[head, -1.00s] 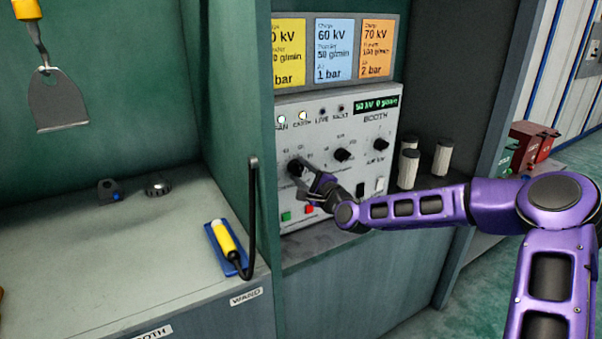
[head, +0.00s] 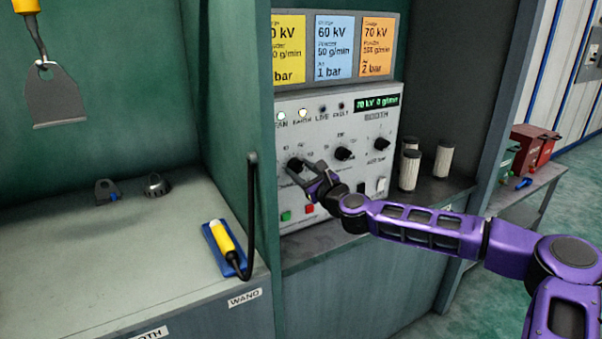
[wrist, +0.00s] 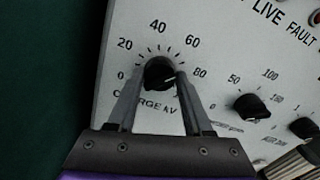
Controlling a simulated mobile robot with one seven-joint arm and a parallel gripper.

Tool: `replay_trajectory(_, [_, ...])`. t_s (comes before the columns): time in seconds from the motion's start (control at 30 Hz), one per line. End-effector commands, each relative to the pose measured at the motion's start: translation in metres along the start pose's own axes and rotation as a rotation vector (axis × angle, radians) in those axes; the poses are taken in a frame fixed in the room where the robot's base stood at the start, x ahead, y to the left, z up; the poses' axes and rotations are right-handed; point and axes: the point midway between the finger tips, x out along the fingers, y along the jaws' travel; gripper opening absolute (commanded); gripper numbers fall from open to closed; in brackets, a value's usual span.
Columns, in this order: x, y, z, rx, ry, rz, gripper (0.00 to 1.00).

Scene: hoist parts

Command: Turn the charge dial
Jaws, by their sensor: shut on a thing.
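The charge dial is a black knob (wrist: 160,73) on the white booth panel (head: 362,185), with a scale marked 0, 20, 40, 60 and 80 around it. It also shows in the head view (head: 295,165) at the panel's left. My gripper (wrist: 158,78) is shut on the dial, one finger on each side. In the head view my gripper (head: 303,168) reaches the dial from the right. The green display (head: 376,103) reads 70 kV 0 g/min. The knob's pointer is hard to make out between the fingers.
Two more black knobs (head: 343,153) (head: 381,143) sit right of the dial. A green button (head: 286,216) and a red button (head: 309,209) lie below. White cylinders (head: 444,157) stand right of the panel. Setting cards (head: 333,47) hang above. A yellow-handled wand (head: 224,240) rests at left.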

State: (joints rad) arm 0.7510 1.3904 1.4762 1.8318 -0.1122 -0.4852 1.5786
Motion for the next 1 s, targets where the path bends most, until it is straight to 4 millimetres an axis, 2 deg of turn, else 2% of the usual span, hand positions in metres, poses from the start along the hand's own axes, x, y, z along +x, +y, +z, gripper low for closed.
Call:
replay_trajectory(0.27, [0.0001,-0.0003,0.0004,0.071,-0.001,-0.001,0.0])
replay_trajectory(0.7, [0.0002,-0.0004,0.0008,0.079,-0.001,-0.001,0.0])
replay_trajectory(0.73, [0.0002,-0.0004,0.0008,0.079,-0.001,-0.001,0.52])
replay_trajectory(0.9, [0.0001,-0.0003,0.0005,0.079,-0.001,-0.001,0.81])
replay_trajectory(1.0, [0.0001,-0.0002,0.0004,0.079,0.0,-0.001,0.81])
